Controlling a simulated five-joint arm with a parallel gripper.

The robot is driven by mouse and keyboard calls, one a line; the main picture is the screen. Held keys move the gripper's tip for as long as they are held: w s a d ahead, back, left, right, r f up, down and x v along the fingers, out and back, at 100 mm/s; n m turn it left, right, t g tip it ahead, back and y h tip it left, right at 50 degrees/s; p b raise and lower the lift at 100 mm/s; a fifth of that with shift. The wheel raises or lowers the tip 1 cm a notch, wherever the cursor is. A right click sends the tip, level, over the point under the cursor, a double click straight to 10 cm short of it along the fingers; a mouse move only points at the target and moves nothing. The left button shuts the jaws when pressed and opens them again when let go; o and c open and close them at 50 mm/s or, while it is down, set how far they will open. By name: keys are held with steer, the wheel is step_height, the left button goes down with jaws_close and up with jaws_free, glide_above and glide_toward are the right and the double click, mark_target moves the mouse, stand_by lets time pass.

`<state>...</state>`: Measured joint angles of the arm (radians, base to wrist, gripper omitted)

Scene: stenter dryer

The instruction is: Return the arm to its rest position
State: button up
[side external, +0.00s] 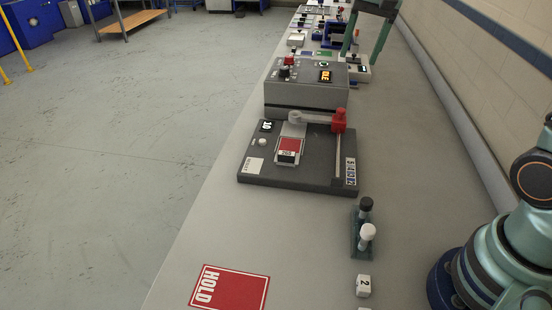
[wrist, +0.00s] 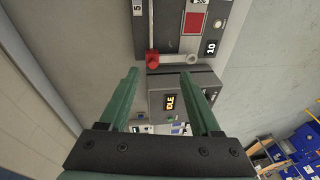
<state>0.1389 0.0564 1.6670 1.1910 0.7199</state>
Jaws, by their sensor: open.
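My gripper (side external: 361,58) is at the top right in the side external view, above the far part of the bench, with its two teal fingers pointing down. In the wrist view the fingers of my gripper (wrist: 160,73) are spread apart with nothing held between them. The grey dryer unit (side external: 306,98) has an orange lit display that seems to read IDLE; the unit also shows in the wrist view (wrist: 158,83). In front of it lies a dark panel (side external: 310,180) with a red-ended lever (side external: 339,121) and a red patch (side external: 289,146).
A small green stand (side external: 362,250) holds a black-topped and a white-topped piece. A red HOLD card (side external: 230,287) and a white block marked 2 (side external: 363,286) lie nearer. Several devices crowd the far bench. A wall runs along the right; the middle right bench is clear.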

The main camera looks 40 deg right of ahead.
steer(key=s+a+f+n+t, duration=0.1)
steer(key=s+a+f+n, duration=0.1)
steer(key=s+n, duration=0.3)
steer(key=s+a+f+n+t, duration=0.2)
steer(key=s+a+n, duration=0.2)
steer(key=s, duration=0.5)
steer(key=shift+n, duration=0.4)
